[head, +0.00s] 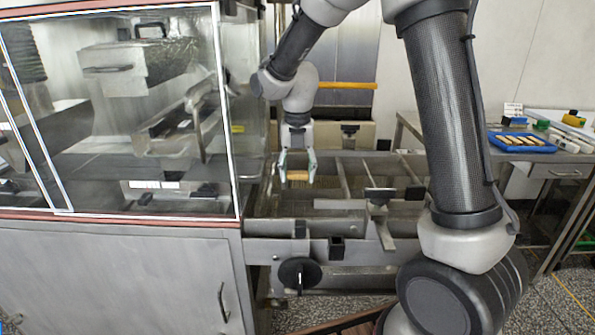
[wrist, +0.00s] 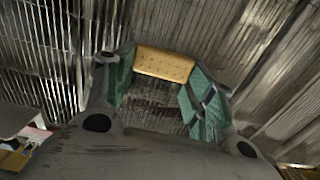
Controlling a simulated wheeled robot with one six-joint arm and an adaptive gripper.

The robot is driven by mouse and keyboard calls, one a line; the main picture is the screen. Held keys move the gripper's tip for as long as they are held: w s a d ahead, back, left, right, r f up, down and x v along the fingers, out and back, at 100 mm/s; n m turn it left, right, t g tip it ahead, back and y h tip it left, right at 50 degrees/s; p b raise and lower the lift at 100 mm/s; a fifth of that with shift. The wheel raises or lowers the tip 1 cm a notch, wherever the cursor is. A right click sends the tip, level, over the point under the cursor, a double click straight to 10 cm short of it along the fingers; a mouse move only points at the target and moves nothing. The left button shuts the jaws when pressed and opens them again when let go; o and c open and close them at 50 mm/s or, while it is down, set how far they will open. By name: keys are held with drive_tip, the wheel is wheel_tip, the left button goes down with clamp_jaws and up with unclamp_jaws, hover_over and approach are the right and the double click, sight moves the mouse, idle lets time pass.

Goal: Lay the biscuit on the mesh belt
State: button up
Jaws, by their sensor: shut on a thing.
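My gripper (head: 298,173) points down over the mesh belt beside the glass-sided enrober. It is shut on a golden rectangular biscuit (head: 298,175), which lies level between the two fingers. In the wrist view the biscuit (wrist: 164,64) spans the green fingertips (wrist: 166,82), one at each end. The wire mesh belt (head: 270,204) lies below it, and the mesh (wrist: 245,40) fills much of the wrist view. I cannot tell whether the biscuit touches the mesh or hangs a little above it.
The glass-sided enrober housing (head: 225,120) stands close on the left. Metal rails and a bracket (head: 379,195) stand at the right of the belt. A blue tray (head: 490,139) with several biscuits sits on the side table at the right.

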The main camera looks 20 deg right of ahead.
sight(297, 174)
drive_tip(key=shift+f, duration=0.15)
drive_tip(key=o, duration=0.8)
wheel_tip(297, 174, up, 12)
drive_tip(key=s+d+r+m+t, duration=0.1)
drive_tip(key=s+d+r+m, duration=0.1)
drive_tip(key=s+d+m, duration=0.5)
drive_tip(key=s+d+r+m+t, duration=0.1)
drive_tip(key=s+d+r+m, duration=0.25)
drive_tip(key=s+m, duration=0.6)
drive_tip(key=s+d+f+m, duration=0.1)
drive_tip(key=s+m, duration=0.2)
drive_tip(key=m, duration=0.2)
drive_tip(key=s+d+f+m+t, duration=0.1)
drive_tip(key=s+d+m, duration=0.1)
drive_tip(key=m, duration=0.3)
drive_tip(key=s+d+f+m+t, duration=0.1)
drive_tip(key=s+f+m, duration=0.1)
drive_tip(key=s+m, duration=0.3)
drive_tip(key=shift+d+m, duration=0.2)
drive_tip(key=shift+m, duration=0.25)
